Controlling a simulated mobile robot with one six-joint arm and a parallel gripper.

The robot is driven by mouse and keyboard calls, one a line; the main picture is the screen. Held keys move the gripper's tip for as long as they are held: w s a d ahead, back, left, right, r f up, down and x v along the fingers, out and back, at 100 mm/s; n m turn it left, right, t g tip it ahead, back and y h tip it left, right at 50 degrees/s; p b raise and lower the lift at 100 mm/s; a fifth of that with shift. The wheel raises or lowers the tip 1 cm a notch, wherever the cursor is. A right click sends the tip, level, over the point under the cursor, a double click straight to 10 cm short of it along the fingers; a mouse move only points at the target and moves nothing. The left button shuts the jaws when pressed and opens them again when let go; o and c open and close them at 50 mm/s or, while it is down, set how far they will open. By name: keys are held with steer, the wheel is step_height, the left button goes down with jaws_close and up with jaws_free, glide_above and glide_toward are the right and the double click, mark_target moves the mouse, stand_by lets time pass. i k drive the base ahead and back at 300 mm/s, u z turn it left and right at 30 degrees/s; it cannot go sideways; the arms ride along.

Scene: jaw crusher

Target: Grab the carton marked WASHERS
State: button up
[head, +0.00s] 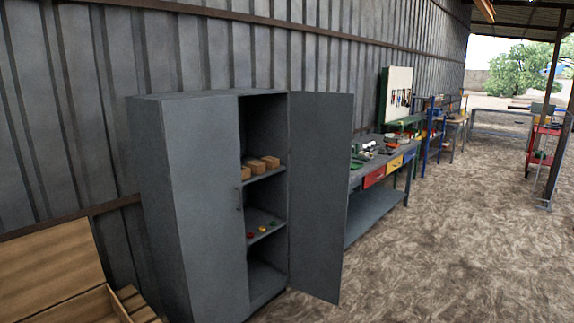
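Several small brown cartons (262,163) sit close together on the upper shelf of a grey metal cabinet (205,190). They are too small in the head view to read any marking, so I cannot tell which one is marked WASHERS. The cabinet's right door (318,190) stands wide open and its left door is shut. The left door hides part of the shelf and the leftmost carton. My gripper is not in view.
Small red, yellow and green items lie on the middle shelf (264,229). An open wooden crate (60,275) stands at lower left. A workbench (375,215) with drawers is beyond the open door.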

mark_target(257, 167)
steer(key=z, duration=0.45)
steer(key=i, duration=2.55)
steer(key=u, duration=1.1)
steer(key=i, duration=0.95)
steer(key=u, duration=0.45)
